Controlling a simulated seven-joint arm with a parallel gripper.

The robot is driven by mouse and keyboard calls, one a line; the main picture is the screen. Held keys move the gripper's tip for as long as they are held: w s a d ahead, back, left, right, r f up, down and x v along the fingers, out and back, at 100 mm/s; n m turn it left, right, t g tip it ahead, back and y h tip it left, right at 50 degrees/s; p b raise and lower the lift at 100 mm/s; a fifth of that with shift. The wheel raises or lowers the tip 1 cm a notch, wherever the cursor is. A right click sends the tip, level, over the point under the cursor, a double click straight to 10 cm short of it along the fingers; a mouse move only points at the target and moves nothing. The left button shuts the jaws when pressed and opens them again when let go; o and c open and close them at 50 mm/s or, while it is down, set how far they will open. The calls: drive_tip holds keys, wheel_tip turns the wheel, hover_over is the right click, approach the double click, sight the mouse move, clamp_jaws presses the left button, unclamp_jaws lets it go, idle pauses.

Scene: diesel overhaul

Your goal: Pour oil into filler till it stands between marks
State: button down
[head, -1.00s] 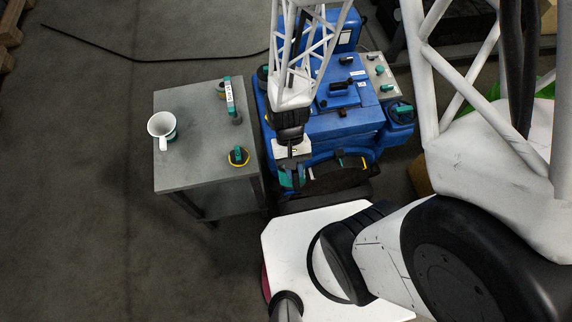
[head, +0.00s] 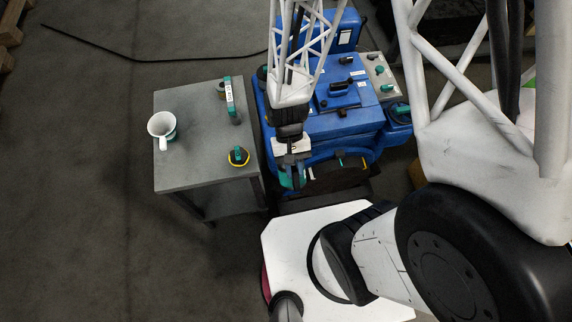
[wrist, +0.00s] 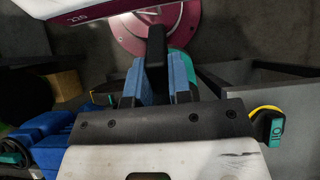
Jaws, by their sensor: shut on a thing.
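My gripper (head: 293,172) points down in front of the blue engine (head: 345,125), near the right side of the grey table. It is shut on a teal and black thing (head: 287,180); in the wrist view, a black upright part (wrist: 157,50) shows between the blue finger pads, with teal (wrist: 183,62) behind. Most of it is hidden, so I cannot tell what it is. I cannot make out the filler opening or any oil level.
The grey table (head: 190,173) also holds a white mug (head: 160,124) with teal beside it and a teal-handled thing with a white label (head: 229,95). A pale panel (head: 380,72) with teal parts stands right of the engine. The table's middle is clear.

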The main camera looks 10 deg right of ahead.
drive_tip(key=shift+w+r+g, duration=0.55)
drive_tip(key=shift+r+g, duration=0.1)
drive_tip(key=shift+g, duration=0.55)
idle(3.1)
drive_tip(key=shift+w+r+g, duration=0.45)
drive_tip(key=shift+w+g, duration=0.2)
drive_tip(key=shift+g, duration=0.35)
idle(2.7)
